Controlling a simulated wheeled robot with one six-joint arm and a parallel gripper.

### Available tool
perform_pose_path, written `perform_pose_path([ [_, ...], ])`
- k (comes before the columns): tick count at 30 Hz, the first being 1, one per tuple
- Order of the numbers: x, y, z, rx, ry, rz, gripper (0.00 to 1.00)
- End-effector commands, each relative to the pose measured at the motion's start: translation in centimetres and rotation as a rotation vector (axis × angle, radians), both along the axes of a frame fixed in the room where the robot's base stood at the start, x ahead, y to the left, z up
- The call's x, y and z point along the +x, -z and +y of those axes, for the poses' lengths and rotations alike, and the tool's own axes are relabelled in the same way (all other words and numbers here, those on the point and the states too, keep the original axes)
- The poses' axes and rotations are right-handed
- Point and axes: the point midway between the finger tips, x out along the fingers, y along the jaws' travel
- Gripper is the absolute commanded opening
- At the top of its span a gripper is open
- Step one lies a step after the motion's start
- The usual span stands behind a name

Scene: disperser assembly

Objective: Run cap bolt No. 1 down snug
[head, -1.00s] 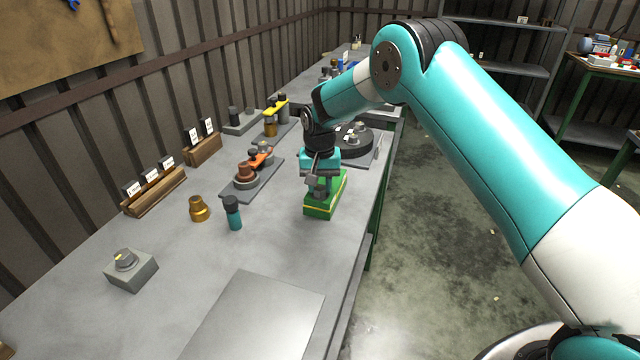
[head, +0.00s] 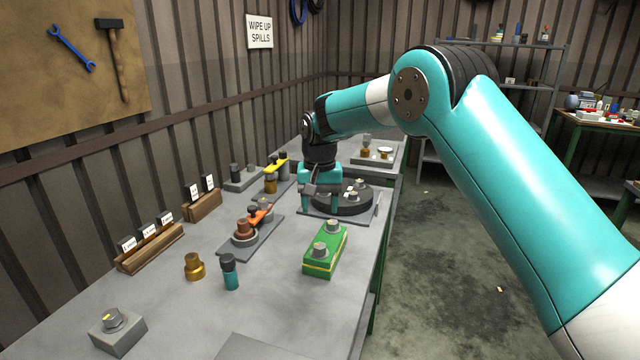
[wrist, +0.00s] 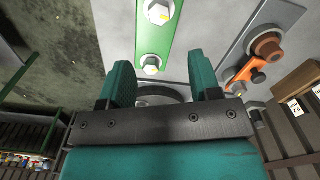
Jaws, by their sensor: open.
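My gripper (head: 320,205) is open and empty. Its two teal fingers (wrist: 160,82) stand apart in the wrist view. It hangs at the near left side of a black round disc (head: 352,204), partly hiding it. The disc carries a bolt (head: 360,184) and small white labels; I cannot read their numbers. Part of a dark round shape shows between the fingers. A green block (head: 325,262) nearer on the bench holds two grey hex-headed bolts (head: 320,249), also seen in the wrist view (wrist: 152,62). I cannot tell which bolt is No. 1.
A grey plate with an orange clamp (head: 260,216) lies left of the gripper. A teal-and-black bottle (head: 230,273), a brass fitting (head: 194,267) and a grey block with a knob (head: 117,331) stand nearer. Labelled wooden racks (head: 150,247) line the wall. Bench space around the green block is clear.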

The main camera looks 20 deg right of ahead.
Motion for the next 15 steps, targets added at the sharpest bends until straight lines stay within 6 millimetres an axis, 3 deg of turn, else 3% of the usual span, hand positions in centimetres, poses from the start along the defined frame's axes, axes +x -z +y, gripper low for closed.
perform_pose_path([
  [6,0.0,-4.5,0.0,0.000,0.000,-0.002,0.57],
  [15,0.0,-6.7,0.0,0.000,0.000,0.000,0.57],
])
